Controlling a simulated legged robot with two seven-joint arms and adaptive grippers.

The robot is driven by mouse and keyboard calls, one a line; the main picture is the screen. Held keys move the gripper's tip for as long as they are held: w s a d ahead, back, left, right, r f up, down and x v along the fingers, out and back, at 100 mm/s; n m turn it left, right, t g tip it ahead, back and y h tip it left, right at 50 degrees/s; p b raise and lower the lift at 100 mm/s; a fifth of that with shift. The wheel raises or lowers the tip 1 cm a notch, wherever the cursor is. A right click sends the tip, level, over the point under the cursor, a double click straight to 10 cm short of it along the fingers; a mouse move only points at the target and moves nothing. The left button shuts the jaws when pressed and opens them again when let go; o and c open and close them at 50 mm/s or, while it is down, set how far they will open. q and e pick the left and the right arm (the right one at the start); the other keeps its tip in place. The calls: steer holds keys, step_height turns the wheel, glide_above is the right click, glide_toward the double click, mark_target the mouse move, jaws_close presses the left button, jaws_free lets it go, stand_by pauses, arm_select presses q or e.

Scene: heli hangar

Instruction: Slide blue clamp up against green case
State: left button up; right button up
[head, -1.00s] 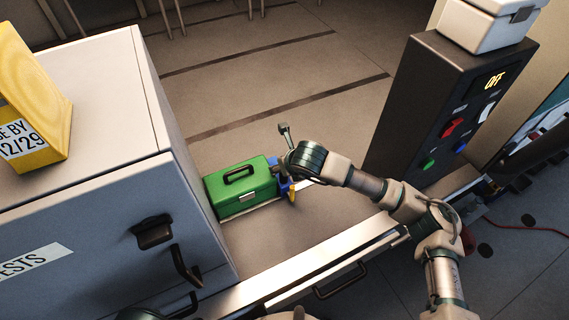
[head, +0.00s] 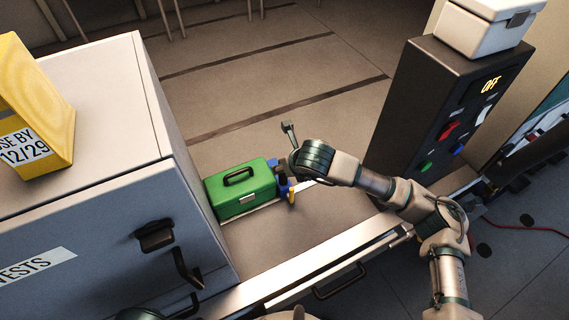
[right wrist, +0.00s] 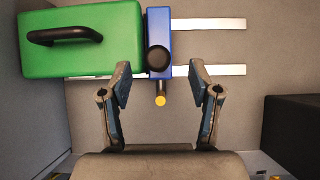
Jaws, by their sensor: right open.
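The green case (head: 240,190) stands on the bench beside the large grey cabinet, with its dark handle up. It fills the upper left of the right wrist view (right wrist: 100,55). The blue clamp (right wrist: 158,22) stands at the case's right side, with no clear gap between them. It has a black round knob and a yellow tip. In the head view the clamp (head: 282,186) is partly hidden by my right gripper (head: 285,156). That gripper is open, and its two fingers (right wrist: 160,85) are apart near the clamp's yellow tip, with nothing gripped. My left gripper is not visible.
Two pale strips (right wrist: 210,24) run along the bench surface. The bench (head: 290,235) is clear to the right of the clamp. A dark control box (head: 430,110) with an OFF display stands farther right. The grey cabinet (head: 105,210) borders the case on the left.

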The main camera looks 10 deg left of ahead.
steer(key=p+v, duration=0.1)
steer(key=v, duration=0.3)
steer(key=shift+s+r, duration=0.2)
steer(key=shift+r, duration=0.15)
stand_by(0.4)
